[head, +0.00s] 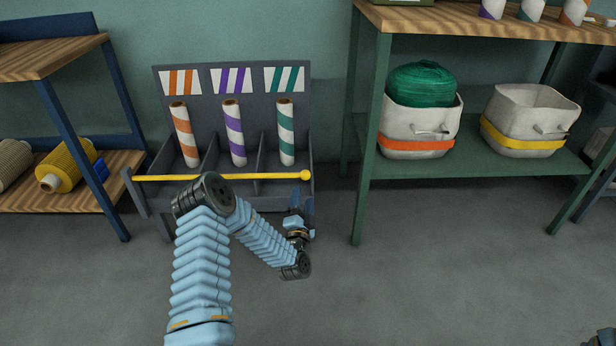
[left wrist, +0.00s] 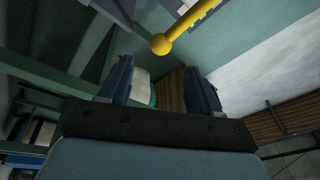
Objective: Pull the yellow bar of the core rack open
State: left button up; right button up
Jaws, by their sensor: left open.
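The grey core rack (head: 225,100) stands against the wall in the head view, with striped orange, purple and teal cores in its compartments. Its yellow bar (head: 250,176) lies across the front, with a round yellow knob (head: 306,175) at the right end. My left gripper (head: 298,208) is just below that knob, pointing up, and holds nothing. In the left wrist view the knob (left wrist: 160,44) shows beyond and between the two open fingers (left wrist: 160,75), apart from them. My left arm hides part of the rack's lower front.
A green shelf (head: 358,150) stands close on the right, holding two white baskets (head: 415,115) (head: 520,115). A blue-framed wooden shelf (head: 75,140) with yellow and beige rolls stands at left. The grey floor in front is clear.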

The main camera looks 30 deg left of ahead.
aim_at(306, 177)
pick_arm(q)
jog(key=b+x, duration=0.1)
jog(key=x, duration=1.1)
jog(key=shift+s, duration=0.1)
grip_shut()
